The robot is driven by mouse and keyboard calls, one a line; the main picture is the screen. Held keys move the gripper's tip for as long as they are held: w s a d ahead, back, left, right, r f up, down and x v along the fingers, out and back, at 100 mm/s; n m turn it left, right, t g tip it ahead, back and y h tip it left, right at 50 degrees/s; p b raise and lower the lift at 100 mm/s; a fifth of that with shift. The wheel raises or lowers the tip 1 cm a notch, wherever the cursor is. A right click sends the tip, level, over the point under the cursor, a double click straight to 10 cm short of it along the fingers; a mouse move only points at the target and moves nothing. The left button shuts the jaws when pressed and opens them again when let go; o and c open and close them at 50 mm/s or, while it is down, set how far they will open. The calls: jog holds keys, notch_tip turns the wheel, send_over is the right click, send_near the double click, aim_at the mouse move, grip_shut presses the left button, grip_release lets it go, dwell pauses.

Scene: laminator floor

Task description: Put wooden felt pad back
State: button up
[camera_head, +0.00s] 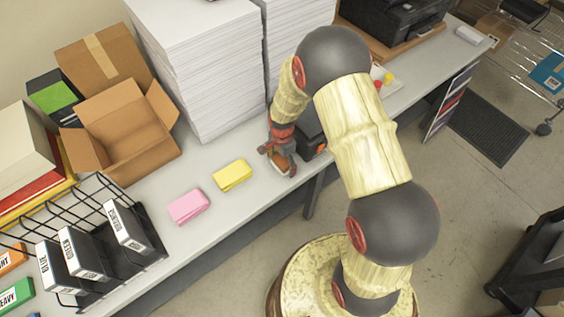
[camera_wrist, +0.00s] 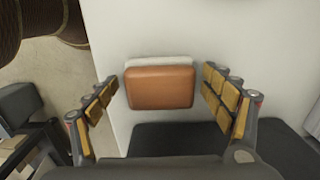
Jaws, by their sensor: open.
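The wooden felt pad (camera_wrist: 160,87) shows in the wrist view as an orange-brown block with a pale layer along its far edge. It lies on the grey-white table top (camera_wrist: 240,35). My gripper (camera_wrist: 161,88) is open, with one finger on each side of the pad and a gap visible on both sides. In the head view my gripper (camera_head: 279,162) is low over the table near its front edge, and the pad (camera_head: 283,168) shows only partly between the fingers.
A yellow pad (camera_head: 232,175) and a pink pad (camera_head: 188,206) lie left of my gripper. Tall paper stacks (camera_head: 205,70) stand behind. A dark box-like object (camera_head: 311,128) is close on the right. A wire rack (camera_head: 105,240) and open carton (camera_head: 122,130) stand left.

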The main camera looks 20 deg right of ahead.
notch_tip(320, 180, up, 12)
jog(key=r, duration=0.1)
notch_tip(320, 180, up, 9)
jog(key=n+t, duration=0.1)
jog(key=n, duration=0.2)
send_over(282, 160)
jog(key=s, duration=0.2)
jog(key=s+r+n+t, duration=0.4)
jog(key=s+r+n, duration=0.7)
jog(key=s+r, duration=0.9)
jog(key=shift+s+t, duration=0.2)
jog(key=shift+t, duration=0.1)
jog(key=shift+f, duration=0.1)
notch_tip(282, 160, down, 14)
jog(key=b, duration=1.3)
jog(key=shift+r+b, duration=0.2)
jog(key=shift+b, duration=0.2)
